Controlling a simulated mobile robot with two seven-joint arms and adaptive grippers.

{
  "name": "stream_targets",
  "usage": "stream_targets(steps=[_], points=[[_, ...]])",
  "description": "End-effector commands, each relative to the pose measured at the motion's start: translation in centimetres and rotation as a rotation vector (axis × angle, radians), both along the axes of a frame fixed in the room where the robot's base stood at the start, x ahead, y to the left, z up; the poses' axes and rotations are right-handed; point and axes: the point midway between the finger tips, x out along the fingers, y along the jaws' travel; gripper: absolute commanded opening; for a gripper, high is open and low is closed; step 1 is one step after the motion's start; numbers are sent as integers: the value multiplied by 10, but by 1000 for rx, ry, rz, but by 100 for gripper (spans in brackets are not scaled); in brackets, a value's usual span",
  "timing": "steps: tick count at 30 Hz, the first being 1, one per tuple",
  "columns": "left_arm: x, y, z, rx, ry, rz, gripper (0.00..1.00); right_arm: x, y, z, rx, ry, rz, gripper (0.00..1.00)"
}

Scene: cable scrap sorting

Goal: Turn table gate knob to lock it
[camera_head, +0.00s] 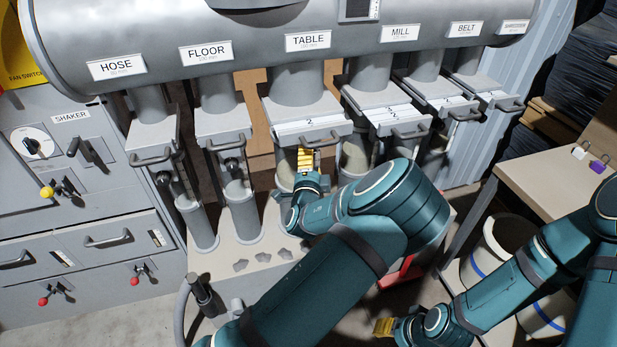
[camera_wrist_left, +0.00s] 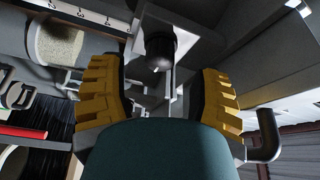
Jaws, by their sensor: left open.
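The table gate (camera_head: 297,133) is a grey slide with a white scale under the pipe labelled TABLE (camera_head: 307,41). My left gripper (camera_head: 306,160) is just below its front handle, with yellow ribbed fingers. In the left wrist view a dark round knob (camera_wrist_left: 160,47) on a grey bracket sits between the tips of my open left gripper (camera_wrist_left: 160,70). Gaps show on both sides of the knob, so the fingers do not appear closed on it. In the head view the knob is hidden behind the gripper. My right gripper (camera_head: 385,326) is low at the bottom right, away from the gates.
Similar gates stand on both sides, under the FLOOR pipe (camera_head: 206,53) and the MILL pipe (camera_head: 399,34). A gate handle (camera_wrist_left: 265,135) is close to the right finger in the wrist view. A white bucket (camera_head: 497,250) and a wooden table (camera_head: 560,175) are at the right.

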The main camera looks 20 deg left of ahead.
Motion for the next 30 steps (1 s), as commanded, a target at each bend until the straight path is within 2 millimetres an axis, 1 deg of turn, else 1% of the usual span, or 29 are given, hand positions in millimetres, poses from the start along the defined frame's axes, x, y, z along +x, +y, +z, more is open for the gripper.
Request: stream_targets(steps=[1, 6, 9, 12, 18, 30], points=[[-11, -3, -2, 0, 3, 0, 63, 0, 0, 0, 0, 0, 0, 43], [-45, -10, -5, 2, 2, 0, 63, 0, 0, 0, 0, 0, 0, 43], [-61, -13, -6, 1, 1, 0, 63, 0, 0, 0, 0, 0, 0, 43], [-73, -16, -7, 1, 0, -1, 63, 0, 0, 0, 0, 0, 0, 43], [-83, -18, -8, 2, 0, 0, 63, 0, 0, 0, 0, 0, 0, 43], [-83, -18, -8, 1, -1, 0, 63, 0, 0, 0, 0, 0, 0, 43]])
